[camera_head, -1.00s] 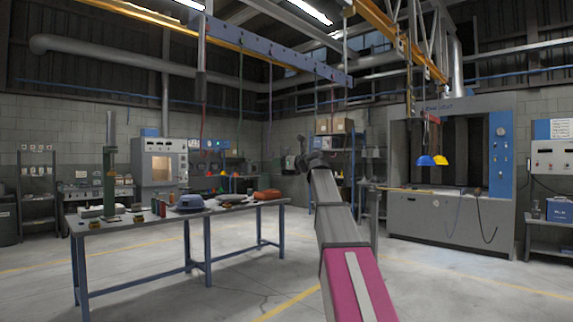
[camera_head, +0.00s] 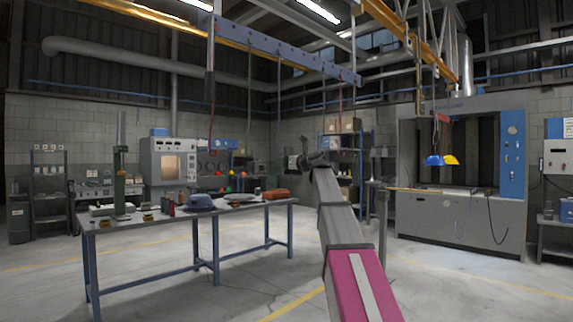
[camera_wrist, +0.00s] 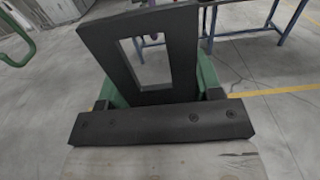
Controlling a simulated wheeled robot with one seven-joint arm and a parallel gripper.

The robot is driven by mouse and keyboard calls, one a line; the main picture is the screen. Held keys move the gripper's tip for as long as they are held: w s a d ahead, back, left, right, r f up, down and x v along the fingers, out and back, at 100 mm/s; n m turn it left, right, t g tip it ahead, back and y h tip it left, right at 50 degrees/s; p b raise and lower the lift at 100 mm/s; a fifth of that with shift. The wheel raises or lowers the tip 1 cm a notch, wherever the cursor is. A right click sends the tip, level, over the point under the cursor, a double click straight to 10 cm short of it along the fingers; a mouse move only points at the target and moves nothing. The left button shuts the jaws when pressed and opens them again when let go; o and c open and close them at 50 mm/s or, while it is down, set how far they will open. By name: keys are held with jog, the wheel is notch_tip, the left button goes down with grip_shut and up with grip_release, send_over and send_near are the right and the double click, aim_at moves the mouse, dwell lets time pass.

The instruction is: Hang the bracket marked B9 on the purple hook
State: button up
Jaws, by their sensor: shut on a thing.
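In the wrist view a dark flat plate with a rectangular window, the bracket (camera_wrist: 180,50), stands tilted in my gripper (camera_wrist: 160,92), which is shut on it. Green parts show on both sides behind the plate. No B9 marking is readable. A small purple thing (camera_wrist: 153,37) shows through the window; I cannot tell if it is the purple hook. My gripper's far end is small in the head view.
The floor between is mostly open. A green curved tube (camera_wrist: 27,45) shows in the wrist view.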

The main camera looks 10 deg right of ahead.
jog(key=shift+w+a, duration=0.2)
jog(key=shift+w, duration=0.1)
dwell(0.4)
jog(key=shift+x, duration=1.05)
jog(key=shift+w+a, duration=0.1)
jog(key=shift+w, duration=0.05)
jog(key=shift+x, duration=1.3)
jog(key=shift+f, duration=1.25)
dwell(0.4)
jog(key=o, duration=1.3)
jog(key=shift+c, duration=0.2)
